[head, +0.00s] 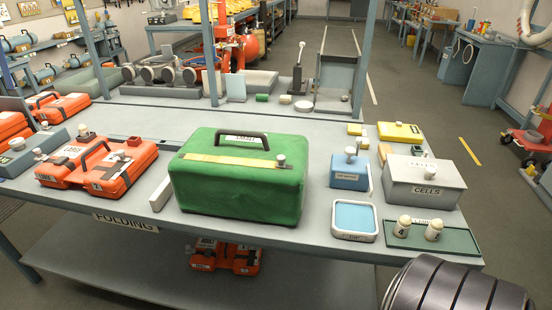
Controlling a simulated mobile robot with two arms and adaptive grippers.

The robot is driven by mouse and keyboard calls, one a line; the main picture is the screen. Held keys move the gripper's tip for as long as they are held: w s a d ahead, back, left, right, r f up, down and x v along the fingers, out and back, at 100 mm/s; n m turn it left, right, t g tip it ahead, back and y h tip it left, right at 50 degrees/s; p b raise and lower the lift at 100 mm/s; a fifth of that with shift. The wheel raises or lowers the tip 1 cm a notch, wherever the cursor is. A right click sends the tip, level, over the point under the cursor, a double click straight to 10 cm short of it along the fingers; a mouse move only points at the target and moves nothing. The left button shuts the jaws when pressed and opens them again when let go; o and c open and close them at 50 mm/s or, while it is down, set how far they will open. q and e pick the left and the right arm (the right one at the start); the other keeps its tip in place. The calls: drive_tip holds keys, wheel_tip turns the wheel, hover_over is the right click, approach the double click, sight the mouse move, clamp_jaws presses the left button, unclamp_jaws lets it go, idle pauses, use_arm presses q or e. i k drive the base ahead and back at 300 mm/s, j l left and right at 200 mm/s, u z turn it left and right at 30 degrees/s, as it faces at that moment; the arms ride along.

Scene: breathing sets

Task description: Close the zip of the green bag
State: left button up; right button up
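The green bag (240,195) stands upright on the grey bench, near its front edge. A black carry handle (241,136) arches over its top, with a small white label below it. A yellow strip (222,161) runs along the upper front of the bag from left to right. A grey knob (281,160) stands at the right end of this strip; it looks like the zip's pull. I cannot tell whether the strip is the open zip gap or a band. Neither of my grippers shows in the head view.
Orange cases (98,165) lie left of the bag. A blue box (350,170), a grey CELLS box (425,182) and a blue-topped tray (354,220) stand right of it. A dark ribbed part, apparently of my arm, fills the lower right corner. Space above the bag is clear.

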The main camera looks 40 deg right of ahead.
sight(281, 160)
drive_tip(key=z, duration=1.15)
